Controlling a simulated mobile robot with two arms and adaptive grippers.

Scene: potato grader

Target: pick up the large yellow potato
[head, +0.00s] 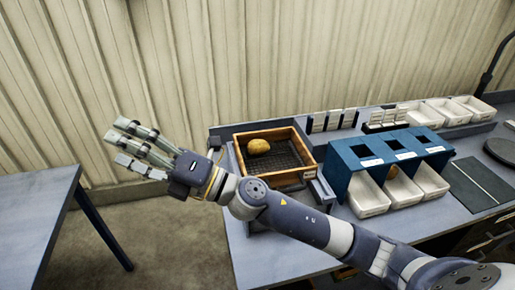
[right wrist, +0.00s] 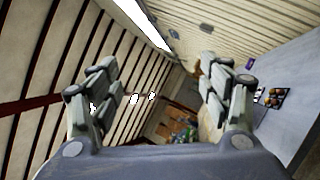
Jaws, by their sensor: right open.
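A large yellow potato (head: 259,146) lies in a wooden-framed tray (head: 310,150) with a dark mesh bottom, near its back left corner, on the grey bench. My right gripper (head: 128,150) is in the air to the left of the tray, well apart from the potato and beyond the bench's left edge. It is open and empty. Its two spread fingers also show in the right wrist view (right wrist: 160,95), with nothing between them. The potato cannot be made out in the right wrist view. My left gripper is in neither view.
A blue grader housing (head: 345,170) with white bins (head: 368,198) stands right of the tray. One bin holds a brownish potato (head: 393,171). More white trays (head: 445,112) line the back. A separate table (head: 35,215) stands at left, with open floor between.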

